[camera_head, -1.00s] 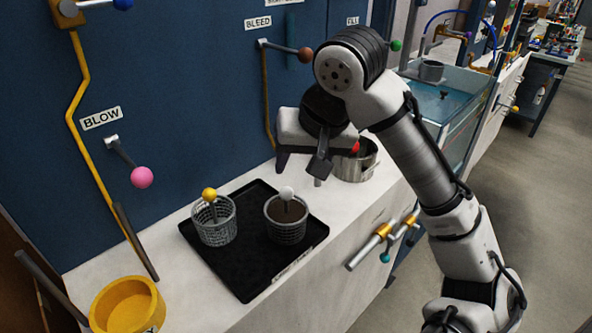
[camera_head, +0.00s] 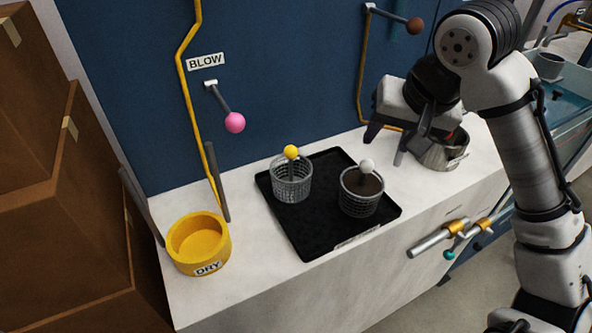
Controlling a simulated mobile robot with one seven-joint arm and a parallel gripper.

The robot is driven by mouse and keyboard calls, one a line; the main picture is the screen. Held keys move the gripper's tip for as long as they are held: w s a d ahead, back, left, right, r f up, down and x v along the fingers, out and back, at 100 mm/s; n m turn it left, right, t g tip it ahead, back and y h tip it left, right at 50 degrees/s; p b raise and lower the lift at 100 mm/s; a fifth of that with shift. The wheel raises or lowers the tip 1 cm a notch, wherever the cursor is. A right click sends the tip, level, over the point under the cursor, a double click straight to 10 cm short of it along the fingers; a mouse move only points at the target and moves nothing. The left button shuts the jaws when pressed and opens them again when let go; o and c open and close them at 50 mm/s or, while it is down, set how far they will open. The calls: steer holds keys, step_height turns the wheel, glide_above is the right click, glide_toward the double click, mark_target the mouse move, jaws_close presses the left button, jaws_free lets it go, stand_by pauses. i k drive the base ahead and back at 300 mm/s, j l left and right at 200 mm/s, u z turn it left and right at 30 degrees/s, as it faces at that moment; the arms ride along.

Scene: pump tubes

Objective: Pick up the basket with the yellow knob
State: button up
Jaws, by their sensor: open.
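The basket with the yellow knob (camera_head: 292,186) is a grey wire basket standing upright on the left part of a black tray (camera_head: 305,243). Its yellow knob (camera_head: 291,152) sits on top of a central stem. A second wire basket (camera_head: 360,201) with a white knob and dark brown contents stands to its right on the same tray. My gripper (camera_head: 385,148) is open and empty, above the counter to the right of both baskets and in front of a metal pot. It is apart from both baskets.
A yellow tub (camera_head: 200,243) labelled DRY stands at the counter's left end. A pink-knobbed lever (camera_head: 235,122) juts from the blue wall under the BLOW sign. A metal pot (camera_head: 440,155) stands behind my gripper. Cardboard boxes (camera_head: 60,200) are stacked at left. Pipe valves (camera_head: 452,232) stick out from the counter front.

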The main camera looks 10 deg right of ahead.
mark_target(291, 189)
steer(key=i+l+u, duration=0.1)
steer(key=u, duration=0.3)
steer(key=i+l+u, duration=0.2)
steer(key=u, duration=0.2)
steer(key=i, duration=0.05)
